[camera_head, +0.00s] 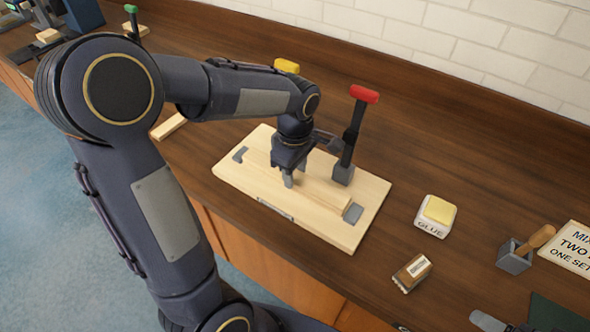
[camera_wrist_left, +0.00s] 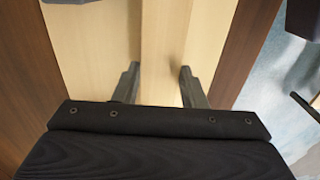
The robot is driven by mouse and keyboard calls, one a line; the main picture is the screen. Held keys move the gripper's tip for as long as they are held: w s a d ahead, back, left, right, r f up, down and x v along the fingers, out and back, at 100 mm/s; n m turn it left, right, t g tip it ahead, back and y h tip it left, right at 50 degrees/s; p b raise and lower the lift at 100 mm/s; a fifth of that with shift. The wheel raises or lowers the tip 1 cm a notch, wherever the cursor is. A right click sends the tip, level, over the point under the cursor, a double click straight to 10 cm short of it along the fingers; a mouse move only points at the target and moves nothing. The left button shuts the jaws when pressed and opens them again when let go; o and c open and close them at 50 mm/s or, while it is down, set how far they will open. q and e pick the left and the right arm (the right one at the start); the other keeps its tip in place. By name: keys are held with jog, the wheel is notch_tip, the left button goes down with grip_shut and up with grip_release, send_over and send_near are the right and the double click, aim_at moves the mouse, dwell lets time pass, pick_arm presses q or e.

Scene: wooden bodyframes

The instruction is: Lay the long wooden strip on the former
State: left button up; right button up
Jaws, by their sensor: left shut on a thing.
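The former is a pale wooden board (camera_head: 235,176) on the bench, with grey metal pieces and a red-handled upright clamp (camera_head: 350,140). A yellow clamp handle (camera_head: 287,66) shows behind my arm. The long pale wooden strip (camera_head: 325,192) runs along the board, on it or just above it; I cannot tell which. My left gripper (camera_head: 288,181) is shut on the strip near its middle and hides part of it. In the left wrist view the strip (camera_wrist_left: 164,55) passes between the two dark fingers (camera_wrist_left: 160,85).
A glue pot (camera_head: 436,216), a small brown-and-white block (camera_head: 412,272), a grey holder with a wooden handle (camera_head: 515,256) and a printed card (camera_head: 570,250) stand to the right. Another wood piece (camera_head: 168,127) lies to the left. A brick wall closes the back.

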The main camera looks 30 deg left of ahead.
pick_arm(q)
jog(key=o, duration=1.1)
notch_tip(320, 180, up, 8)
jog(key=shift+f, duration=0.1)
jog(key=s+d+m+t+h, duration=0.1)
jog(key=s+m+t, duration=0.1)
jog(key=s+m, duration=0.3)
jog(key=s+d+f+m+t+h, duration=0.1)
jog(key=s+m, duration=0.4)
jog(key=s, duration=0.1)
jog(key=s+d+m+t+h, duration=0.1)
jog(key=s+m+t, duration=0.1)
jog(key=s+m, duration=0.3)
jog(key=shift+s+d+f+t+h, duration=0.3)
jog(key=shift+s+d+f+h, duration=0.05)
jog(key=shift+s+f+h, duration=0.1)
